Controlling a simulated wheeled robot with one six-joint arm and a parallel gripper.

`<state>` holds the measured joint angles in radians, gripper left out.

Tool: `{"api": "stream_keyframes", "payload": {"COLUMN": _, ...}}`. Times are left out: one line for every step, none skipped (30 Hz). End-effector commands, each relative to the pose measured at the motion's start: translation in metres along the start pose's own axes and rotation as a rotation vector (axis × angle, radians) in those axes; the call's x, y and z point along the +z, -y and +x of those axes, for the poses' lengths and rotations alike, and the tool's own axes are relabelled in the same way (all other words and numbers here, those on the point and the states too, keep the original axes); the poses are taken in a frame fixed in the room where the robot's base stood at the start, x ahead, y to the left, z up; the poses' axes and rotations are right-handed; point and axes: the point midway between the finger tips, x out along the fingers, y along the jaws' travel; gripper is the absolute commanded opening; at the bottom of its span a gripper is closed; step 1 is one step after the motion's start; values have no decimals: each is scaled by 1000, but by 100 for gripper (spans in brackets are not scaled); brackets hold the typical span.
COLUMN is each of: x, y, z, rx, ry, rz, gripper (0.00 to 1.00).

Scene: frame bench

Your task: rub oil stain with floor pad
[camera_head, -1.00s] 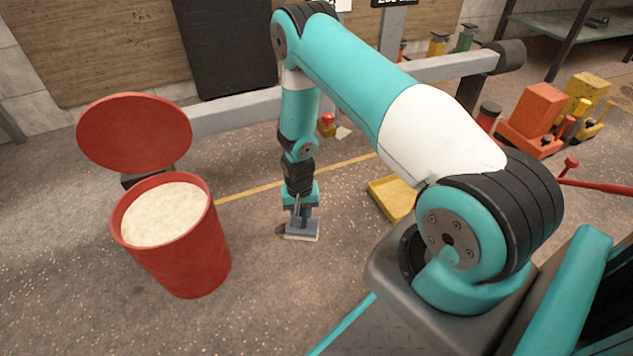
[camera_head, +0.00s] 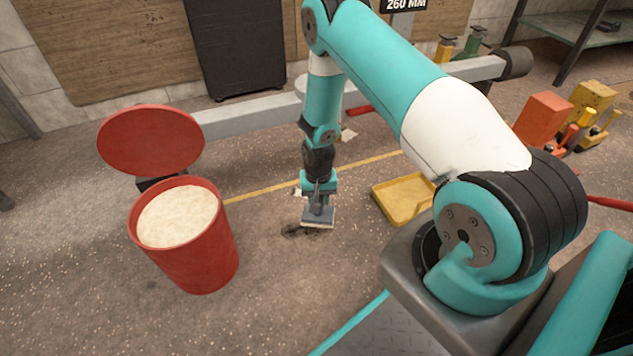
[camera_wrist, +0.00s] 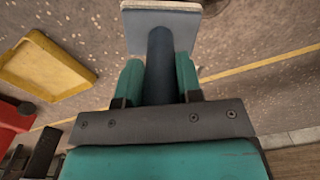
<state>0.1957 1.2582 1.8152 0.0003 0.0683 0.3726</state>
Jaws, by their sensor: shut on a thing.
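My gripper (camera_head: 319,188) is shut on the stem of the floor pad (camera_head: 318,216), a grey block with a pale underside. The pad is low at the floor, roughly level; whether it touches cannot be told. The dark oil stain (camera_head: 292,231) shows on the concrete at the pad's front left edge, and part of it may be hidden under the pad. In the wrist view, the gripper's teal fingers (camera_wrist: 158,80) flank the dark stem, and the pad (camera_wrist: 162,15) is at the top edge.
A red bin (camera_head: 190,262) of pale granules, lid open, stands to the left. A yellow tray (camera_head: 403,198) lies right of the pad. A grey beam (camera_head: 245,120) crosses behind the arm. Red and yellow jacks (camera_head: 545,118) stand at the far right. The floor in front is clear.

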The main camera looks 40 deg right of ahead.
Motion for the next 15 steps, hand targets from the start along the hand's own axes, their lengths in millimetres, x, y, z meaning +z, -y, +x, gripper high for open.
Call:
{"api": "stream_keyframes", "payload": {"x": 0, "y": 0, "z": -10, "rx": 0, "ry": 0, "rz": 0, "gripper": 14}}
{"api": "stream_keyframes", "payload": {"x": 0, "y": 0, "z": -12, "rx": 0, "ry": 0, "rz": 1, "gripper": 14}}
{"api": "stream_keyframes", "payload": {"x": 0, "y": 0, "z": -16, "rx": 0, "ry": 0, "rz": 1, "gripper": 14}}
{"api": "stream_keyframes", "payload": {"x": 0, "y": 0, "z": -18, "rx": 0, "ry": 0, "rz": 1, "gripper": 14}}
{"api": "stream_keyframes", "payload": {"x": 0, "y": 0, "z": -20, "rx": 0, "ry": 0, "rz": 1, "gripper": 14}}
{"api": "stream_keyframes", "payload": {"x": 0, "y": 0, "z": -22, "rx": 0, "ry": 0, "rz": 1, "gripper": 14}}
{"api": "stream_keyframes", "payload": {"x": 0, "y": 0, "z": -23, "rx": 0, "ry": 0, "rz": 1, "gripper": 14}}
{"api": "stream_keyframes", "payload": {"x": 0, "y": 0, "z": -24, "rx": 0, "ry": 0, "rz": 1, "gripper": 14}}
{"api": "stream_keyframes", "payload": {"x": 0, "y": 0, "z": -24, "rx": 0, "ry": 0, "rz": 1, "gripper": 14}}
{"api": "stream_keyframes", "payload": {"x": 0, "y": -1, "z": -24, "rx": 0, "ry": 0, "rz": 1, "gripper": 14}}
{"api": "stream_keyframes", "payload": {"x": 0, "y": -1, "z": -24, "rx": 0, "ry": 0, "rz": 1, "gripper": 14}}
{"api": "stream_keyframes", "payload": {"x": 0, "y": -1, "z": -23, "rx": 0, "ry": 0, "rz": 1, "gripper": 14}}
{"api": "stream_keyframes", "payload": {"x": 0, "y": -1, "z": -23, "rx": 0, "ry": 0, "rz": 1, "gripper": 14}}
{"api": "stream_keyframes", "payload": {"x": 0, "y": -1, "z": -23, "rx": 0, "ry": 0, "rz": 1, "gripper": 14}}
{"api": "stream_keyframes", "payload": {"x": 0, "y": -1, "z": -23, "rx": 0, "ry": 0, "rz": 1, "gripper": 14}}
